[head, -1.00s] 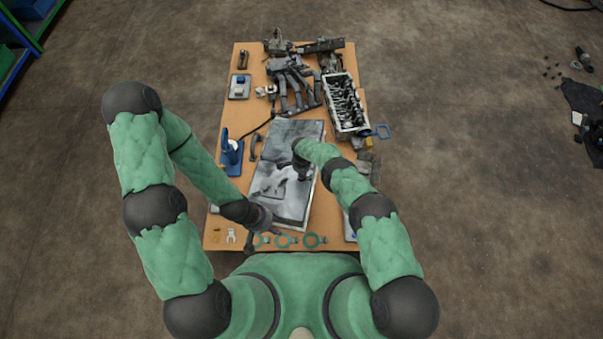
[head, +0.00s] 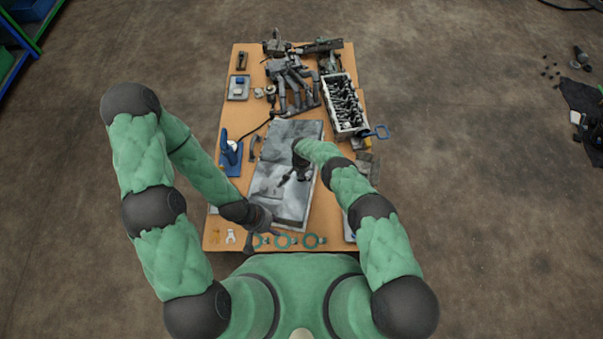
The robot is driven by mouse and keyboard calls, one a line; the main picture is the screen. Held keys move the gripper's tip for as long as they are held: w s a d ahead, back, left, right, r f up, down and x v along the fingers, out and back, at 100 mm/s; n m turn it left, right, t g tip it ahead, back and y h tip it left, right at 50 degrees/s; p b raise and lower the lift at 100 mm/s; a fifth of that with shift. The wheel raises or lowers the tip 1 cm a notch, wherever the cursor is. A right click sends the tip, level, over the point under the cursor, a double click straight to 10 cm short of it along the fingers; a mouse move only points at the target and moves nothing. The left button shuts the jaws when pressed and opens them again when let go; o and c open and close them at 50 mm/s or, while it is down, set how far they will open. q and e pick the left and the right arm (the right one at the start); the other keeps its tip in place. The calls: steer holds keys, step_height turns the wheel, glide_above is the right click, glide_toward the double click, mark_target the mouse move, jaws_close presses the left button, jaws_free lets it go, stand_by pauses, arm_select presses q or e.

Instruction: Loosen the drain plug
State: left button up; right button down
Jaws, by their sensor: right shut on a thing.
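A grey metal pan-like part (head: 297,135) lies at the middle of the table, slightly turned. My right gripper (head: 300,174) is over its middle, seen from above and partly hidden by its own wrist. It is shut on a small dark tool-like thing (head: 284,181) that points down-left over the grey surface. The drain plug itself is too small or hidden to make out. My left gripper (head: 262,237) is low at the part's near left corner, by the table's front edge. Its fingers look spread and empty.
A blue stand (head: 229,150) is at the left. An engine block (head: 346,103) and a pipe manifold (head: 292,84) fill the far end.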

steer(key=shift+s+f, duration=0.1)
stand_by(0.3)
steer(key=c, duration=1.4)
jaws_free()
steer(key=shift+w+r, duration=0.2)
steer(key=shift+r, duration=0.7)
steer(key=shift+s+r, duration=0.15)
steer(key=shift+r, duration=4.95)
